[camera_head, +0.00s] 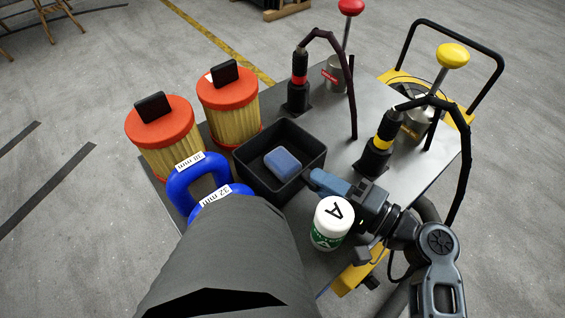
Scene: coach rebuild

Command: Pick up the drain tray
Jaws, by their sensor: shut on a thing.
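The drain tray appears to be the black square open box (262,192) on the grey cart top, left of centre. A blue block (283,162) like a sponge lies inside it. My gripper (312,180) reaches in from the right, its fingers at the tray's right-hand near wall. It is shut on that wall; the exact contact is small and partly hidden by the fingers. The tray looks level, and I cannot tell whether it is clear of the cart top.
A white-lidded bottle marked A (331,222) stands close below my gripper. Blue rings (184,186) and orange-capped filters (229,100) crowd the tray's left. Black posts with red (299,68) and yellow (384,130) bands stand behind and right. Bare cart top lies between them.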

